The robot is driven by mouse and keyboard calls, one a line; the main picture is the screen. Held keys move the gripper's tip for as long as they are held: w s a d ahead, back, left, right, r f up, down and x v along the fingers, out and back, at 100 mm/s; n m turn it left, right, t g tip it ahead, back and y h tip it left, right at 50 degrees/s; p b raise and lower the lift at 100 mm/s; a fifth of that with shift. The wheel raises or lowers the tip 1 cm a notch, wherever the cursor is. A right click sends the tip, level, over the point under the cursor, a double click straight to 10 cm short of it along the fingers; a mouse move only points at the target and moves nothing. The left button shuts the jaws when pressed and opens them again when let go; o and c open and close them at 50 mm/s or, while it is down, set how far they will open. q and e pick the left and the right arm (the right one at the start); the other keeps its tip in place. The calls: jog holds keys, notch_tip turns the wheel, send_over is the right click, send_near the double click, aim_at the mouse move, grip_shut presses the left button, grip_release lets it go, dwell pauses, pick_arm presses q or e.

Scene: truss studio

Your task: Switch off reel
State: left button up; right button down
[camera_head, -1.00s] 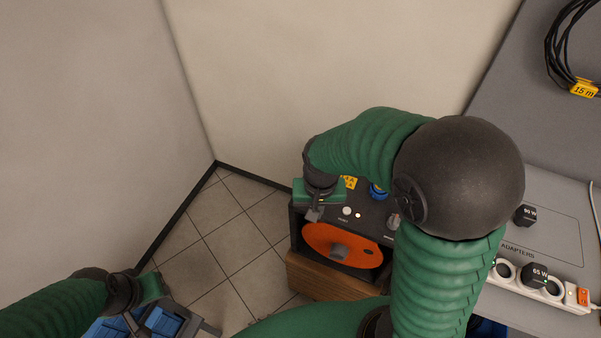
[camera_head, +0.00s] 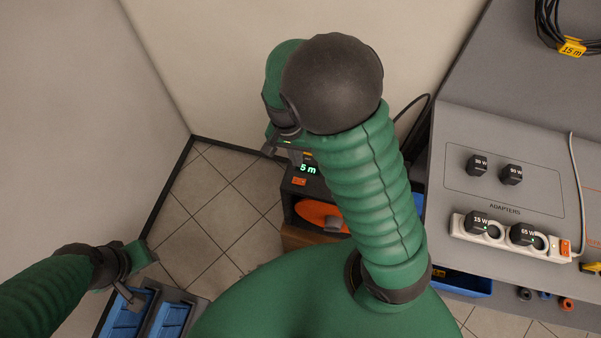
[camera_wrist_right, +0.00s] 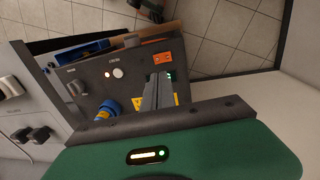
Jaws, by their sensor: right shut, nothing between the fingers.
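The reel (camera_head: 290,212) is a black box with an orange drum (camera_head: 315,214), low beside the desk. Its top has a lit green "5 m" display (camera_head: 308,169) and an orange switch (camera_head: 299,181). The switch also shows in the right wrist view (camera_wrist_right: 162,58), just beyond my fingertips. My right gripper (camera_head: 270,147) is shut and empty over the panel's far side; its fingers (camera_wrist_right: 158,88) point toward the switch. I cannot tell whether they touch the panel. My right arm hides much of the reel. My left gripper (camera_head: 138,280) hangs at lower left; its opening is unclear.
The desk (camera_head: 505,130) at right bears adapters and a power strip (camera_head: 505,238). Blue bins (camera_head: 125,312) stand below my left gripper. Walls meet behind the reel; tiled floor (camera_head: 215,205) is clear to its left. A blue plug (camera_wrist_right: 108,108) sits in the panel.

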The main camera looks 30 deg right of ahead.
aim_at(303, 181)
jog(key=f, duration=0.5)
jog(key=s+f, duration=0.1)
jog(key=f, duration=0.2)
jog(key=shift+s+d+f, duration=0.1)
jog(key=shift+d, duration=0.15)
jog(key=shift+f, duration=0.45)
pick_arm(q)
jog(key=shift+s+a, duration=0.1)
jog(key=shift+s, duration=0.1)
jog(key=shift+s, duration=0.1)
pick_arm(e)
jog(key=shift+s+d, duration=0.1)
